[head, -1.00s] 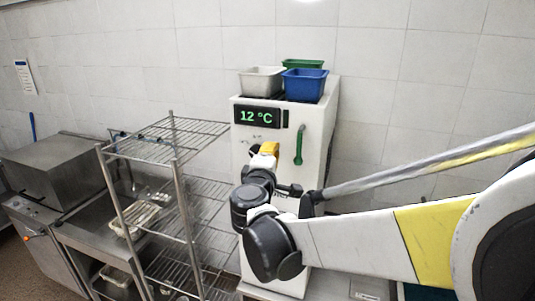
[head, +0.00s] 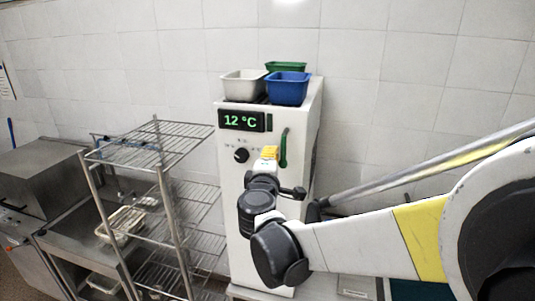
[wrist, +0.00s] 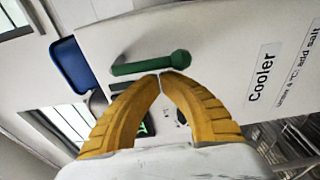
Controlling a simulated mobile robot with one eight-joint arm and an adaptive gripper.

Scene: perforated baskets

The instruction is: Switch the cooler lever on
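The cooler (head: 235,190) is a white upright cabinet with a green "12 °C" display (head: 242,121) and a black knob below it. Its green lever (head: 284,148) hangs roughly upright on the right of the front. In the wrist view the lever (wrist: 145,65) lies across the picture, with its round end to the right. My gripper (head: 270,152) is just left of the lever in the head view. In the wrist view its yellow fingers (wrist: 160,73) meet at the tips, right at the lever's edge, with nothing visible between them. I cannot tell whether they touch the lever.
White (head: 243,86), blue (head: 288,88) and green (head: 286,66) baskets sit on the cooler. A wire rack (head: 165,150) stands close on its left, with a steel counter beyond. A "Cooler" label (wrist: 262,72) is on the front. The wall to the right is bare.

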